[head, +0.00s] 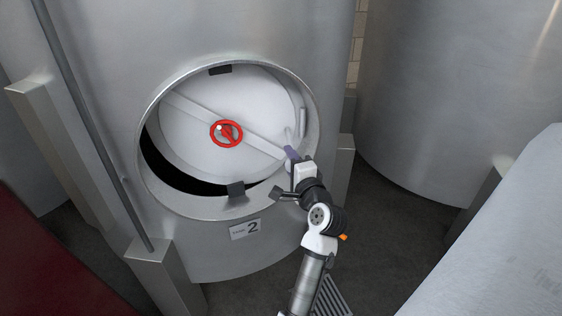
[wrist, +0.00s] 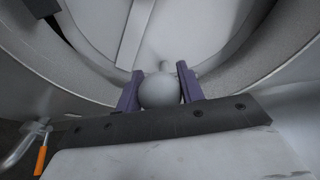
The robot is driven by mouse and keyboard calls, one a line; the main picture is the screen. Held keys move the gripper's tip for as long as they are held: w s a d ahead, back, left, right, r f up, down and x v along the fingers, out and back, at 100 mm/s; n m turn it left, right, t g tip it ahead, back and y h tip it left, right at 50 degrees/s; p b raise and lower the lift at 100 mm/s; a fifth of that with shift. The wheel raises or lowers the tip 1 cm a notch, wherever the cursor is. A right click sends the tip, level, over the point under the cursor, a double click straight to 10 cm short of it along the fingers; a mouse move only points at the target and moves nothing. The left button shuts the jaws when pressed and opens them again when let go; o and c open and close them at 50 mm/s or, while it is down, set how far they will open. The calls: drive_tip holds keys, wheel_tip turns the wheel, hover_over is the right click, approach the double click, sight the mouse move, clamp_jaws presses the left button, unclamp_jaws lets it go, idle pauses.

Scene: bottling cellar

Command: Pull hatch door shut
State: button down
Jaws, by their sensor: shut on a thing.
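The hatch door (head: 190,110) is a round pale metal disc with a diagonal bar and a red handwheel (head: 226,133). It sits inside the round hatch frame (head: 310,110) on the steel tank, and a dark gap shows along its lower left, so it stands partly open. The door also shows in the wrist view (wrist: 185,35). My gripper (head: 291,153) is at the door's lower right. In the wrist view its purple fingers (wrist: 160,92) are shut on a round grey knob (wrist: 160,91) on a short stem.
A dark latch block (head: 236,189) sits at the frame's bottom edge, above a plate (head: 245,229) marked 2. Steel legs (head: 155,255) flank the tank. Another large tank (head: 440,100) stands at right. An orange-handled valve (wrist: 41,155) shows at lower left in the wrist view.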

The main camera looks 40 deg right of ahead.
drive_tip(key=shift+s+d+n+t+y+b, duration=0.3)
drive_tip(key=shift+s+d+n+y, duration=0.7)
drive_tip(key=shift+y, duration=0.45)
drive_tip(key=shift+s+d+n+t+y+b, duration=0.2)
drive_tip(key=shift+s+d+n+y+b, duration=0.15)
drive_tip(key=shift+s+d+n+y, duration=0.85)
drive_tip(key=shift+w+a+m+y, duration=0.1)
drive_tip(key=shift+w+m+y, duration=0.2)
drive_tip(key=shift+y, duration=0.15)
drive_tip(key=c, duration=0.9)
unclamp_jaws()
drive_tip(key=s+b, duration=0.3)
drive_tip(key=s, duration=1.1)
drive_tip(key=shift+w, duration=0.1)
